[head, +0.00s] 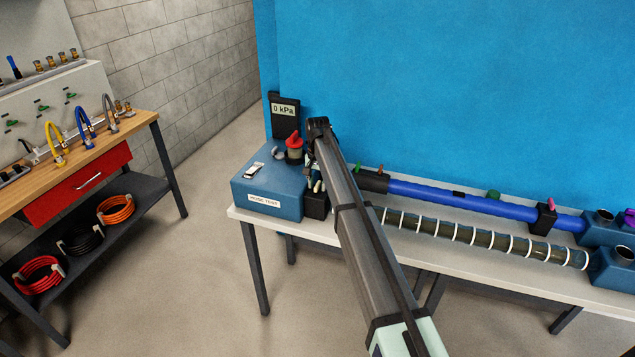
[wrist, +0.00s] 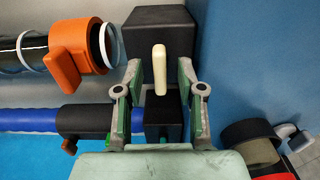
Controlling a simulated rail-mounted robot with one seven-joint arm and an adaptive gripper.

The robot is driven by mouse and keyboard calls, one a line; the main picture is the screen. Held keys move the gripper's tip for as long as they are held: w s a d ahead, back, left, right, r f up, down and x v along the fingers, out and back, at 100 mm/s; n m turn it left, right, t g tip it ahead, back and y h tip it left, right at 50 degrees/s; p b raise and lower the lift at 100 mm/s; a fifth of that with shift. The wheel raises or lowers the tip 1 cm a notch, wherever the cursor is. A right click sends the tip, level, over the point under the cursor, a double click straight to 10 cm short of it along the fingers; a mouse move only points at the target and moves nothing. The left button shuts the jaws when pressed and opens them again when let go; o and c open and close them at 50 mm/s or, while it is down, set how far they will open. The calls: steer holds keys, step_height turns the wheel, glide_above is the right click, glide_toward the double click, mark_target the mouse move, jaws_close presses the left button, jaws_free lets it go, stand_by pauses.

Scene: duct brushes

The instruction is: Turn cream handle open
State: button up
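The cream handle (wrist: 159,70) is a short upright bar on a black block (wrist: 158,20) in the wrist view. My gripper (wrist: 161,72) is open, with one finger on each side of the handle and a visible gap on both sides. I see no contact in the wrist view. In the head view a small cream piece (head: 317,186) shows at the black block beside the blue hose test box (head: 262,188).
An orange clamp (wrist: 63,68) on a ringed hose sits left of my gripper in the wrist view. A red-topped knob (head: 294,141) and a gauge reading 0 kPa (head: 285,108) stand close by. A blue pipe (head: 465,202) runs right along the bench.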

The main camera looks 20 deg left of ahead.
jaws_close()
steer(key=shift+n+b, duration=0.3)
steer(key=shift+n, duration=0.1)
steer(key=n+b, duration=0.2)
steer(key=n, duration=0.1)
steer(key=shift+f+n, duration=0.1)
steer(key=shift+n, duration=0.3)
steer(key=n+b, duration=0.1)
steer(key=n, duration=0.3)
steer(key=shift+n, duration=0.3)
steer(key=n+b, duration=0.1)
steer(key=n, duration=0.3)
steer(key=shift+b, duration=0.3)
steer(key=n, duration=0.4)
steer(key=shift+n+b, duration=0.3)
steer(key=shift+b, duration=0.05)
